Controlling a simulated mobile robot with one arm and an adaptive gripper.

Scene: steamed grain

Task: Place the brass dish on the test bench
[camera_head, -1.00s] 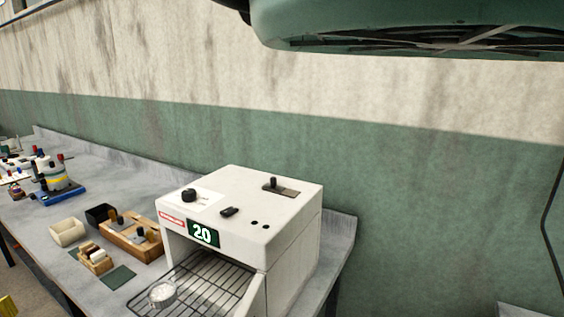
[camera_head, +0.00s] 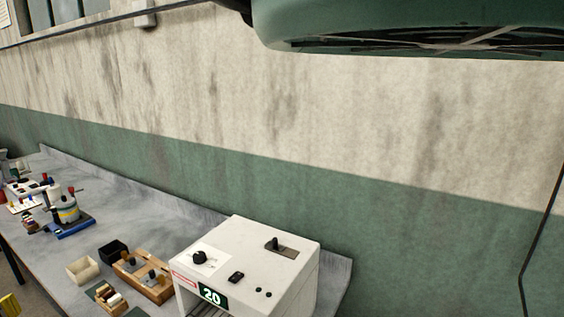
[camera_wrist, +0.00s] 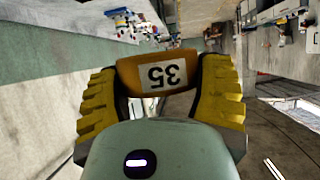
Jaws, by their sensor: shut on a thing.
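My gripper (camera_wrist: 160,100) shows in the wrist view with its two yellow ridged fingers closed on the brass dish (camera_wrist: 190,69). The dish is brass-orange and has a white label reading 35, upside down in this view. It is held clear of any surface. Its inside is hidden from this angle. In the head view neither my gripper nor the dish can be made out for certain. A grey bench (camera_head: 60,257) runs along the wall in the head view; I cannot tell whether it is the test bench.
A white box-shaped machine (camera_head: 262,249) reading 20 stands on the grey bench. Left of it are a wooden holder (camera_head: 158,292), a cream tray (camera_head: 82,270), a black box (camera_head: 113,252) and a blue-based apparatus (camera_head: 69,227). Bare bench shows between the wall and these items.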

